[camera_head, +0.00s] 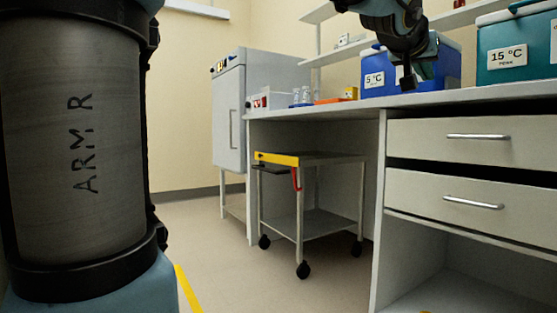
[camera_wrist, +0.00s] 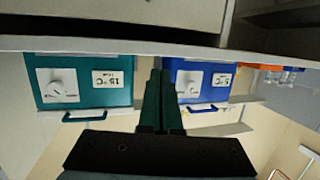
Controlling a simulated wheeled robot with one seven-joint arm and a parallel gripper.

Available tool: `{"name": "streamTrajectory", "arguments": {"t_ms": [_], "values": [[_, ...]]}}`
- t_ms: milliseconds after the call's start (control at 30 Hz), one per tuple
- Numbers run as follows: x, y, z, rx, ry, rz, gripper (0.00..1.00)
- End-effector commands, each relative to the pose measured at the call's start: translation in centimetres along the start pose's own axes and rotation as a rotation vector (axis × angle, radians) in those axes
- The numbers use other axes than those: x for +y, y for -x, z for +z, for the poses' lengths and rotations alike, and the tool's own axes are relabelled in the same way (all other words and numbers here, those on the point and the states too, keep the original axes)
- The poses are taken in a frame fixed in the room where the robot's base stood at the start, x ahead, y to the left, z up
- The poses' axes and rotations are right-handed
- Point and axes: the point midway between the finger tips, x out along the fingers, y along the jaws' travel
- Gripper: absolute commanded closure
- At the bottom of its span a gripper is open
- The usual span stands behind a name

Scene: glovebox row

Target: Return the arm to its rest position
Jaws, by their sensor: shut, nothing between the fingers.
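My gripper (camera_head: 406,82) hangs at the end of my arm in the upper right of the head view, in front of the blue box and near the bench top's height. In the wrist view the two dark green fingers (camera_wrist: 160,76) lie side by side, shut, with nothing between them. The wrist view is upside down, with the bench edge across its top.
A blue box (camera_head: 447,66) labelled 5 °C and a teal box (camera_head: 515,48) labelled 15 °C stand on the bench (camera_head: 300,111). A wheeled cart (camera_head: 309,158) stands under it, and a grey cabinet (camera_head: 230,112) stands to the left. The floor in front is clear.

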Motion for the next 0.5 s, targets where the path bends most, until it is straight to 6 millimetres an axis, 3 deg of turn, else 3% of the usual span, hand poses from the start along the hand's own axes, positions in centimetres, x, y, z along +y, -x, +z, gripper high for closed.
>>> {"name": "streamTrajectory", "arguments": {"t_ms": [33, 133, 267, 367, 500], "values": [[-2.5, -0.6, 1.8, -0.065, 0.009, -0.042, 1.00], [-7.4, -1.2, 7.0, -0.205, 0.032, -0.123, 1.00], [-13.4, -0.1, 14.3, -0.394, 0.080, -0.221, 1.00], [-17.3, 2.3, 20.0, -0.543, 0.132, -0.288, 1.00], [-21.3, 7.5, 27.6, -0.750, 0.229, -0.367, 1.00]]}}
